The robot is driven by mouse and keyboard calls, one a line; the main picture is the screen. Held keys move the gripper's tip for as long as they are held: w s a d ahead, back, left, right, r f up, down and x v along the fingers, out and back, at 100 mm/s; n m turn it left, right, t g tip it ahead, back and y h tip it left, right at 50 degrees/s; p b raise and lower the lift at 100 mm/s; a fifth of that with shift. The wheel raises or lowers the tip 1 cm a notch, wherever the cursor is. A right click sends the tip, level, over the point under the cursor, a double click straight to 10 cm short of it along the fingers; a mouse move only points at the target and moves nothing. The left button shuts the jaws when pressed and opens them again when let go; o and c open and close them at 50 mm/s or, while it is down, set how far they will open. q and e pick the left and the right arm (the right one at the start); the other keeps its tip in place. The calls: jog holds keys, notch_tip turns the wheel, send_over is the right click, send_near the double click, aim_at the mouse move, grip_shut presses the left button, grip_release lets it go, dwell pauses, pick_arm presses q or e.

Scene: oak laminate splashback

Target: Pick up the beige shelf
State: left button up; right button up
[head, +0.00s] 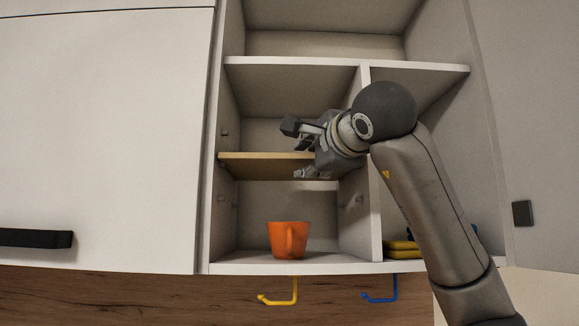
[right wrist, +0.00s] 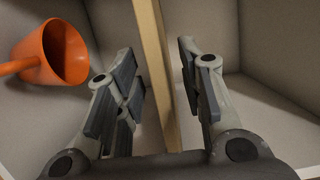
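The beige shelf (head: 255,166) is a thin board lying level in the left compartment of the open wall cabinet. My right gripper (head: 300,150) is at the shelf's front edge toward its right end, one finger above the board and one below. In the right wrist view the shelf (right wrist: 158,60) runs between the two open fingers of my right gripper (right wrist: 163,85). A gap shows on the side of the upper finger; contact on the other side is hard to tell. The shelf's right end is hidden behind my gripper in the head view. My left gripper is not in view.
An orange mug (head: 288,240) stands on the compartment floor below the shelf. Yellow items (head: 402,246) lie in the right compartment, partly behind my arm. Yellow (head: 280,297) and blue (head: 381,293) hooks hang under the cabinet. A closed white door (head: 100,130) is at left, an open one (head: 530,120) at right.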

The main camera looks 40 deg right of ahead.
aim_at(303, 164)
jog(key=p+x, duration=0.1)
jog(key=x, duration=0.1)
jog(key=p+x, duration=0.1)
jog(key=shift+w+d+r, duration=0.2)
jog(key=shift+w+d, duration=0.05)
jog(key=shift+w, duration=0.1)
jog(key=shift+w+d+f, duration=0.2)
jog(key=shift+w+d, duration=0.05)
jog(key=shift+w, duration=0.25)
grip_shut()
jog(key=shift+s+r, duration=0.1)
jog(key=shift+r, duration=0.05)
